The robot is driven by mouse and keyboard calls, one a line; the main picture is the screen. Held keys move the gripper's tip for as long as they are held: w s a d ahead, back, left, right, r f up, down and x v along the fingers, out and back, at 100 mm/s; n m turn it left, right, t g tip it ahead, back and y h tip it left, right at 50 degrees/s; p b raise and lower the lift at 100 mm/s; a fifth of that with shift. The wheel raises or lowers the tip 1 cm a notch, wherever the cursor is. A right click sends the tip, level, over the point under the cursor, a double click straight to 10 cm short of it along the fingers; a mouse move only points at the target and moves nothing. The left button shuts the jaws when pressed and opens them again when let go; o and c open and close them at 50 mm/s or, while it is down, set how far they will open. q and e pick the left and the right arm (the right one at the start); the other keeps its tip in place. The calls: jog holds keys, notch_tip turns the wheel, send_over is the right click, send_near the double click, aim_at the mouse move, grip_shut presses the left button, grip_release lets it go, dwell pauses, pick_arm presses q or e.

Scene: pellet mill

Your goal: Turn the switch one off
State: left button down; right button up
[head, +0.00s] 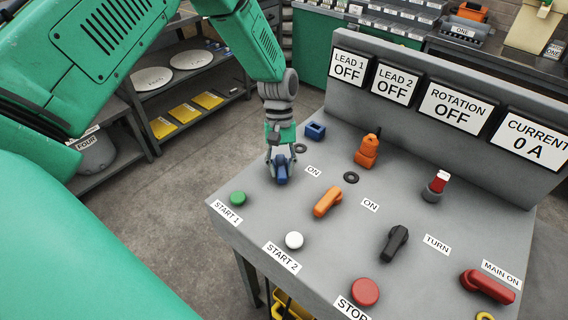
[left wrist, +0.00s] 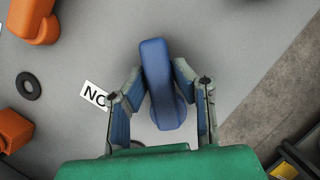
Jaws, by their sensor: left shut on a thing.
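A blue rotary switch (head: 282,176) sits on the grey control panel (head: 330,255), beside an ON label (head: 313,171). No number shows on it. My left gripper (head: 281,165) reaches down from above and is shut on the blue switch. In the left wrist view, the fingers (left wrist: 158,98) stand on both sides of the long blue handle (left wrist: 157,70), which lies nearly upright in the picture, slightly tilted. My right gripper is in neither view.
An orange switch (head: 328,202), a black switch (head: 394,243) and a red main switch (head: 488,287) share the panel. A green button (head: 237,198), white button (head: 294,240) and red stop button (head: 365,292) line the front. Displays read LEAD 1 OFF (head: 348,66) and LEAD 2 OFF (head: 395,83).

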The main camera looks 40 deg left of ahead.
aim_at(265, 177)
pick_arm(q)
jog(key=m, duration=0.1)
jog(key=s+m+y, duration=0.1)
jog(key=m, duration=0.1)
jog(key=m+g, duration=0.1)
jog(key=shift+s+a+m+p, duration=0.2)
jog(key=shift+a+m+p, duration=0.1)
jog(key=shift+a, duration=0.1)
jog(key=m+y, duration=0.1)
jog(key=a+m, duration=0.1)
jog(key=m, duration=0.1)
jog(key=shift+s+a+y, duration=0.15)
jog(key=shift+y, duration=0.25)
jog(key=shift+a+f+m, duration=0.1)
jog(key=shift+a+m, duration=0.2)
jog(key=shift+m, duration=0.4)
jog(key=shift+a, duration=0.1)
jog(key=c, duration=1.4)
grip_release()
jog(key=shift+o, duration=0.2)
jog(key=shift+s, duration=0.15)
jog(key=shift+s+r, duration=0.1)
jog(key=shift+r, duration=0.15)
jog(key=shift+w+r, duration=0.15)
jog(key=shift+w, duration=0.25)
jog(key=v, duration=1.1)
jog(key=shift+r, duration=0.25)
